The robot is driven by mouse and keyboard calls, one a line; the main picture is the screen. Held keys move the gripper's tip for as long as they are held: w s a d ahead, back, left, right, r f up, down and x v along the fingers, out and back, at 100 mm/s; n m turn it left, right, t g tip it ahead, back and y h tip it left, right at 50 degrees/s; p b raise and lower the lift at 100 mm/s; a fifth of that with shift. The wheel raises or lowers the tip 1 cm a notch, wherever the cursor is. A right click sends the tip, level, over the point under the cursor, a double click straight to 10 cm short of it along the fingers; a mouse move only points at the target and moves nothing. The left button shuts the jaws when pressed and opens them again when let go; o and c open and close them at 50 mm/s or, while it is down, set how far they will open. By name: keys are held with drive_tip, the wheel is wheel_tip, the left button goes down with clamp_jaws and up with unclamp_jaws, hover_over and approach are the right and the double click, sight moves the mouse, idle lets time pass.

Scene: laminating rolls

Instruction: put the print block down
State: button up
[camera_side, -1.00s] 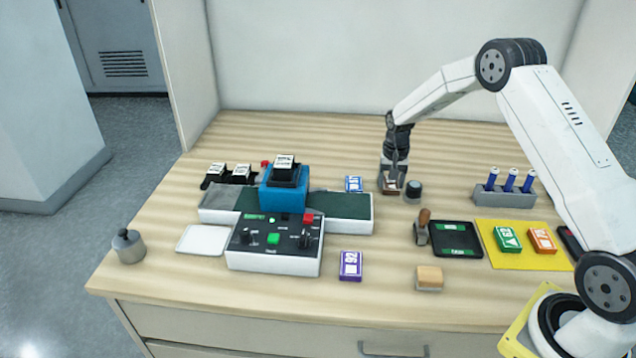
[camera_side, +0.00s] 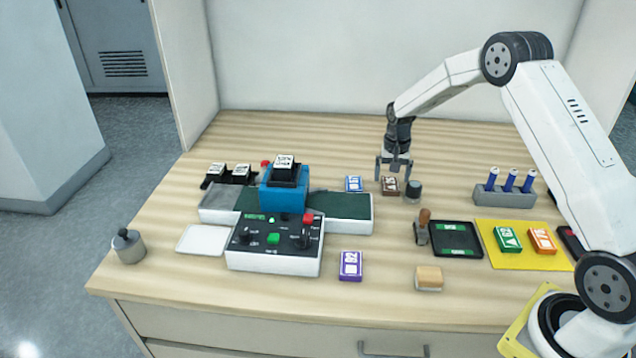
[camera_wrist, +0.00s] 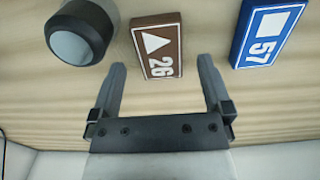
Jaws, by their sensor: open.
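A brown print block (camera_side: 390,186) with a white triangle and the number 26 lies flat on the table behind the right end of the machine. In the wrist view the brown block (camera_wrist: 158,52) lies beyond and between the fingertips, with nothing gripping it. My gripper (camera_side: 393,176) is open and empty just above the block. In the wrist view its two fingers (camera_wrist: 163,68) are spread wide.
A dark round knob-like piece (camera_side: 413,190) stands close right of the brown block. A blue block marked 57 (camera_wrist: 268,35) lies to its other side. The blue machine (camera_side: 284,190) stands left, and a rack of blue tubes (camera_side: 504,195) right. Bare table lies behind.

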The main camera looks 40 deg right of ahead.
sight(390, 186)
wheel_tip(390, 186, up, 10)
idle(0.5)
idle(0.5)
drive_tip(key=s+a+f+n+t, duration=0.1)
drive_tip(key=s+a+n, duration=0.8)
drive_tip(key=s+a, duration=1)
drive_tip(key=s+t, duration=0.1)
drive_tip(key=s, duration=0.2)
drive_tip(key=shift+s+f+t, duration=0.2)
drive_tip(key=shift+f+t, duration=0.1)
drive_tip(key=shift+f, duration=0.05)
drive_tip(key=shift+w, duration=0.15)
